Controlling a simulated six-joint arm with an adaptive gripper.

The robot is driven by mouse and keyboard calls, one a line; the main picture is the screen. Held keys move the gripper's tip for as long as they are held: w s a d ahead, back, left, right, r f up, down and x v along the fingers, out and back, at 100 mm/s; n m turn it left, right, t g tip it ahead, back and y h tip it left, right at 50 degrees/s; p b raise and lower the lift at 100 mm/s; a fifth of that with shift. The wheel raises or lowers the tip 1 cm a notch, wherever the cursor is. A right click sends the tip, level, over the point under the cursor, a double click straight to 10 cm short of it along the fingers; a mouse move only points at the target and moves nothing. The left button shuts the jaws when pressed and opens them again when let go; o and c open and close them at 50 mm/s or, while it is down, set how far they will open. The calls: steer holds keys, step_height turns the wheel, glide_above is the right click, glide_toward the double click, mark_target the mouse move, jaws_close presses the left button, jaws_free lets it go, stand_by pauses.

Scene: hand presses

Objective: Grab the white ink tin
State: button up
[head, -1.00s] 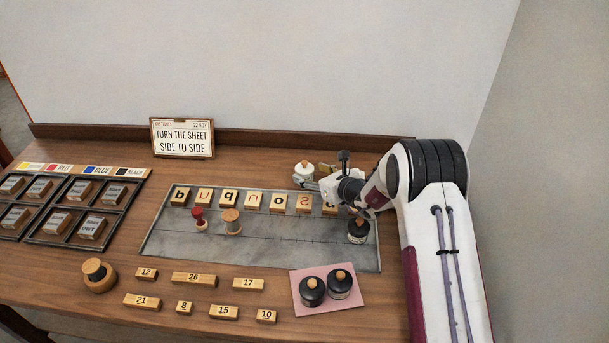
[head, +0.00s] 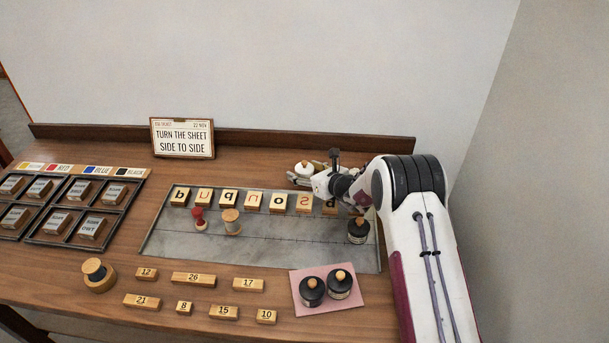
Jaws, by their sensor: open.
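The white ink tin (head: 304,168) stands at the back of the table, behind the row of letter blocks. It has a white lid with a small knob on top. My gripper (head: 297,179) is open at the tin, its fingers reaching in from the right, low on the near side. The fingers are small in this view, and I cannot tell whether they touch the tin. The lower part of the tin is partly hidden by my gripper.
A dark tin (head: 358,230) stands on the grey slab (head: 270,250) below my arm. Two dark tins (head: 312,290) sit on a pink mat (head: 299,308). Letter blocks (head: 254,201) line the slab's back edge. A sign (head: 182,138) stands at the back left.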

steer(key=c, duration=1.4)
steer(key=shift+r, duration=0.2)
steer(key=shift+r, duration=4.85)
